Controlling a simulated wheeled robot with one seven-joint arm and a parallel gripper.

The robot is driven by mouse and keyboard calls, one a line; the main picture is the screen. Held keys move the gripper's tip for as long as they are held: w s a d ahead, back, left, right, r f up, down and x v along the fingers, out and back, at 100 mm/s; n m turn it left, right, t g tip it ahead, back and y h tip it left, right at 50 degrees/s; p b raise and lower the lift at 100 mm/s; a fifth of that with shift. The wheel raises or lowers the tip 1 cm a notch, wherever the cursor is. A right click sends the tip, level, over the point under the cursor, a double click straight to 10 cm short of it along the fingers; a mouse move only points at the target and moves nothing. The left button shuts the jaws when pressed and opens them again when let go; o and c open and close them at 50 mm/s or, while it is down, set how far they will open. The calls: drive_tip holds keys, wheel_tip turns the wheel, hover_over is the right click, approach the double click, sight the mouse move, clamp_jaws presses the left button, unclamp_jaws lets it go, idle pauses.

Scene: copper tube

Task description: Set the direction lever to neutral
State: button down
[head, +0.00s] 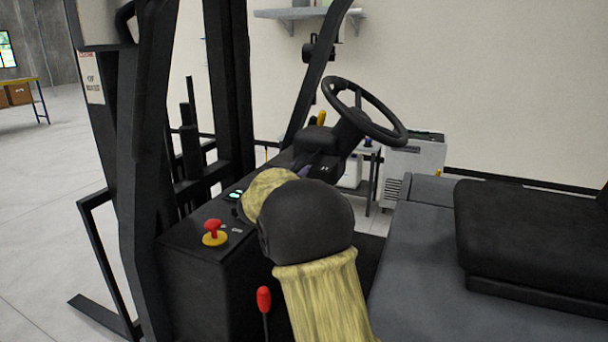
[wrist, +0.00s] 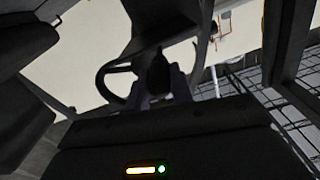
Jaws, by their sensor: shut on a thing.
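The direction lever appears to be the dark, rounded knob (wrist: 158,72) in the wrist view, below the steering column. In the head view my arm hides the lever and most of my gripper; only a small lavender-grey piece of the gripper (head: 304,172) shows beside the steering column (head: 318,142). A small white mark on the column (head: 322,168) is too small to read surely.
The steering wheel (head: 365,110) stands just above and right of my gripper. A red button on a yellow base (head: 213,232) and a red-knobbed lever (head: 264,300) are near my arm. The seat (head: 530,235) is at the right, the mast (head: 228,90) at the left.

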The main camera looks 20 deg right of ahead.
drive_tip(key=shift+r, duration=0.2)
drive_tip(key=c, duration=1.2)
unclamp_jaws()
drive_tip(key=shift+c, duration=0.2)
drive_tip(key=shift+f, duration=0.1)
drive_tip(key=b+v, duration=0.4)
drive_tip(key=v, duration=1.3)
drive_tip(key=shift+s, duration=0.25)
drive_tip(key=shift+a, duration=0.1)
